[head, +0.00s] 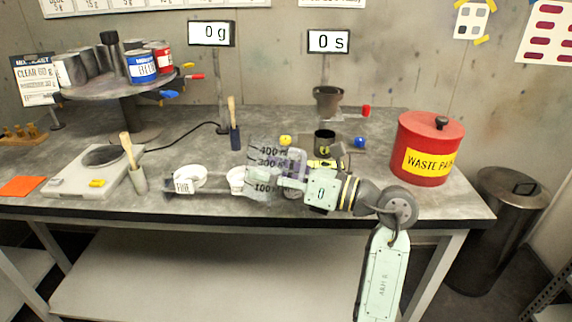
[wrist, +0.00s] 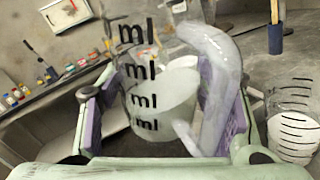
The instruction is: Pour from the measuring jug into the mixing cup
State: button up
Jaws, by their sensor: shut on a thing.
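The clear measuring jug (head: 262,160), with black marks, stands about upright in the head view, above the front of the bench. My gripper (head: 285,172) is shut on it from the right. In the wrist view the jug (wrist: 150,85) sits between the purple pads of my gripper (wrist: 163,112), with its curved handle towards the right pad and pale liquid inside. A clear cup with black lines, which looks like the mixing cup (wrist: 293,122), stands at the right of the wrist view with whitish contents. In the head view a white cup (head: 236,178) shows just left of the jug, partly hidden by it.
A white tub labelled FINE (head: 186,180) stands left of the cup. A red waste paint bin (head: 428,148) stands at the right. Displays read 0 g (head: 211,33) and 0 s (head: 328,41). A brush (head: 234,125) stands behind the jug. A round paint rack (head: 115,88) is back left.

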jog(key=shift+w, duration=0.1)
jog(key=shift+w+d+f+m, duration=0.35)
jog(key=shift+w+m, duration=0.1)
jog(key=shift+w, duration=0.2)
jog(key=shift+w+d+f+m, duration=0.3)
jog(key=shift+w+m, duration=0.15)
jog(key=shift+w, duration=0.15)
jog(key=shift+w+d+m+p, duration=0.15)
jog(key=shift+m+p, duration=0.2)
jog(key=shift+m, duration=0.55)
jog(key=shift+f+t, duration=0.1)
jog(key=shift+t, duration=0.3)
jog(key=shift+w+d+m+p, duration=0.1)
jog(key=shift+w+m+p, duration=0.2)
jog(key=shift+m+p, duration=0.5)
